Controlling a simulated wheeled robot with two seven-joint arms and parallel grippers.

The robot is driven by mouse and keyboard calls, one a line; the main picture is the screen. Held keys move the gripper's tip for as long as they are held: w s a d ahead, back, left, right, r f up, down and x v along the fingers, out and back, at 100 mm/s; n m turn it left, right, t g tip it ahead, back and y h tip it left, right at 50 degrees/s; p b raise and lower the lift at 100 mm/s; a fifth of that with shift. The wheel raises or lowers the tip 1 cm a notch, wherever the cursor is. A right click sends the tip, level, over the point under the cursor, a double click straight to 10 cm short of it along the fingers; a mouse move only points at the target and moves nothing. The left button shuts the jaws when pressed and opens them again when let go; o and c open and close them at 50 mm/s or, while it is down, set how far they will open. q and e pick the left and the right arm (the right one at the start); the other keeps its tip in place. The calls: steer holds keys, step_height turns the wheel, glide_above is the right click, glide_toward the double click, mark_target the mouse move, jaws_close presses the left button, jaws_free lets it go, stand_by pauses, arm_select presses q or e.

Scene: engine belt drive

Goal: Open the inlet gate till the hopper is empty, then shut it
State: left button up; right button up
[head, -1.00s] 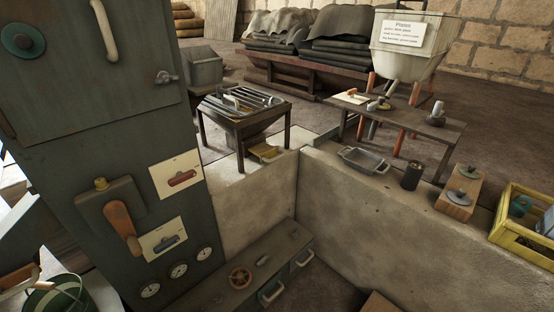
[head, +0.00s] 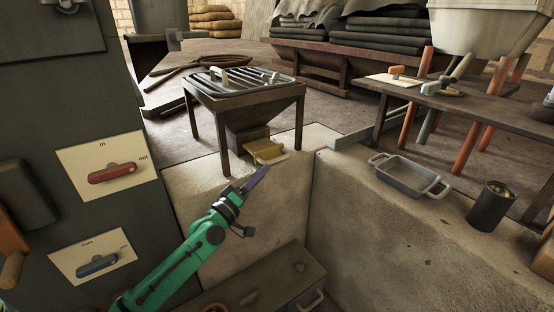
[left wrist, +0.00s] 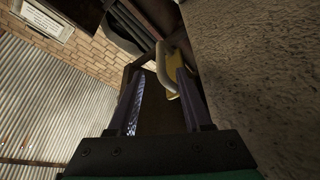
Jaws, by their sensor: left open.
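The dark hopper (head: 268,112) stands on legs beyond the low wall, with a barred grate (head: 240,82) on top. The grate and the angle hide how full it is. A yellow gate plate (head: 262,148) with a pale handle (head: 273,160) lies at the hopper's foot, by the wall top. My left gripper (head: 257,178) is open and empty, just below and left of that handle in the head view. In the left wrist view the yellow plate (left wrist: 179,75) and its pale looped handle (left wrist: 163,62) lie ahead of the parted fingers (left wrist: 160,78), apart from them. My right gripper is out of view.
A panel at left carries a red lever (head: 112,173) and a blue lever (head: 97,266). A grey tray (head: 408,180) and a dark can (head: 492,206) stand on the wall top at right. A bench (head: 470,110) stands behind them.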

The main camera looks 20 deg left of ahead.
mark_target(276, 159)
arm_select(q)
steer(key=b+x, duration=0.1)
steer(key=x, duration=0.6)
steer(key=shift+w, duration=0.3)
steer(key=shift+w+d+r, duration=0.1)
steer(key=shift+w+d, duration=0.05)
steer(key=shift+w, duration=0.15)
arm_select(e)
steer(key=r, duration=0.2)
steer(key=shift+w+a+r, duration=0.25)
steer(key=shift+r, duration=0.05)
arm_select(q)
steer(key=shift+c, duration=0.3)
jaws_close()
